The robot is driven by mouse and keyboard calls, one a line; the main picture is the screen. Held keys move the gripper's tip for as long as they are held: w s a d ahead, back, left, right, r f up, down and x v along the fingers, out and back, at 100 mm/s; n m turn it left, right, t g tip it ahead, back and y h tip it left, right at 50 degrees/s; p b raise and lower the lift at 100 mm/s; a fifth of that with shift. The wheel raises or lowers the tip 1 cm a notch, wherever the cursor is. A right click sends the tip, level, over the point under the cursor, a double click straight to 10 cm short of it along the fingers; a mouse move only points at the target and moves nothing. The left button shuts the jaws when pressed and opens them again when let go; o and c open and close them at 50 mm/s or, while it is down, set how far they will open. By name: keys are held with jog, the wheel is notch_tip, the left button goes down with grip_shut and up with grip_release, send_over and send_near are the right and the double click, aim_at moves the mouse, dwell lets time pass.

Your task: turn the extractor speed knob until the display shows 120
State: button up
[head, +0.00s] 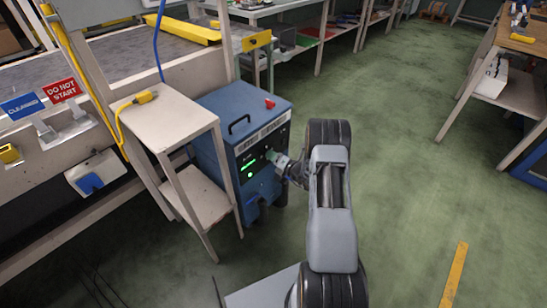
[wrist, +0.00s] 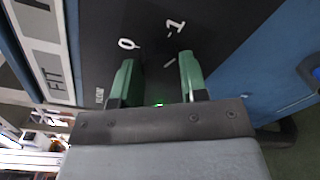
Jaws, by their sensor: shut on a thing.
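The blue extractor (head: 228,118) stands on the floor beside a small cream table. Its dark front panel (head: 262,142) carries a green lit display (head: 249,165), too small to read. My gripper (head: 274,156) reaches the panel from the right and is at the speed knob. In the wrist view, the green fingers of my gripper (wrist: 159,68) stand apart against the black panel (wrist: 100,55). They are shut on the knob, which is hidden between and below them.
The cream table (head: 170,105) with a yellow connector on it stands close to the left of the extractor. A red button (head: 270,103) and a black handle are on the extractor's top. Green floor (head: 405,150) lies open to the right.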

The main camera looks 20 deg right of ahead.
jog(key=o, duration=0.9)
jog(key=p+v, duration=0.2)
jog(key=v, duration=1.1)
jog(key=shift+s+d+p, duration=0.15)
jog(key=shift+s+p, duration=0.25)
jog(key=shift+r, duration=0.1)
